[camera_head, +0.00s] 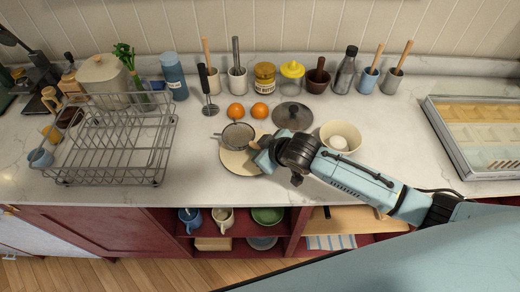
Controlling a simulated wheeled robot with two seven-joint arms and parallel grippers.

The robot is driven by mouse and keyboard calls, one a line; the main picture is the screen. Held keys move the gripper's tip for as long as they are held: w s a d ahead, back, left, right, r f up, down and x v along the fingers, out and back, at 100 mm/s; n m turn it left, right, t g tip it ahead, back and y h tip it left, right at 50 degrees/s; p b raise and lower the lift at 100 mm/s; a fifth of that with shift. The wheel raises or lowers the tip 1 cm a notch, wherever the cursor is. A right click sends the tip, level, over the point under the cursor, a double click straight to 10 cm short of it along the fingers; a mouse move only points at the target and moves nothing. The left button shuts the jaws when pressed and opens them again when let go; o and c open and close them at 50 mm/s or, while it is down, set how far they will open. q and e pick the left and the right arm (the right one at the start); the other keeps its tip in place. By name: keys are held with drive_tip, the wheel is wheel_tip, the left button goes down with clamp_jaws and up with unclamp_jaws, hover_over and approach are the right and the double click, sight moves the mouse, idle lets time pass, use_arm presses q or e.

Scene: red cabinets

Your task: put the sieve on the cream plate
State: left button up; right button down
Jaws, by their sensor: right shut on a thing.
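The sieve (238,135) is a small round mesh strainer with a dark rim. It shows over the back part of the cream plate (234,170), a flat round plate near the counter's front edge. My right gripper (259,152) is over the plate's right side, shut on the sieve's handle, which the gripper largely hides. I cannot tell whether the sieve touches the plate or hangs just above it. My left gripper is not in view.
Two oranges (259,110) and a dark pan lid (293,115) lie behind the plate. A cream bowl (351,134) with a white round thing stands at right. A wire dish rack (117,151) stands at left. Jars and utensil pots line the wall.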

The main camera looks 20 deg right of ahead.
drive_tip(key=shift+f, duration=0.2)
drive_tip(key=shift+f, duration=0.1)
drive_tip(key=c, duration=1.4)
unclamp_jaws()
drive_tip(key=shift+s+r, duration=0.2)
drive_tip(key=shift+r, duration=0.2)
drive_tip(key=p+v, duration=0.1)
drive_tip(key=v, duration=1)
drive_tip(key=shift+s+d+r, duration=0.1)
drive_tip(key=shift+d+r, duration=0.05)
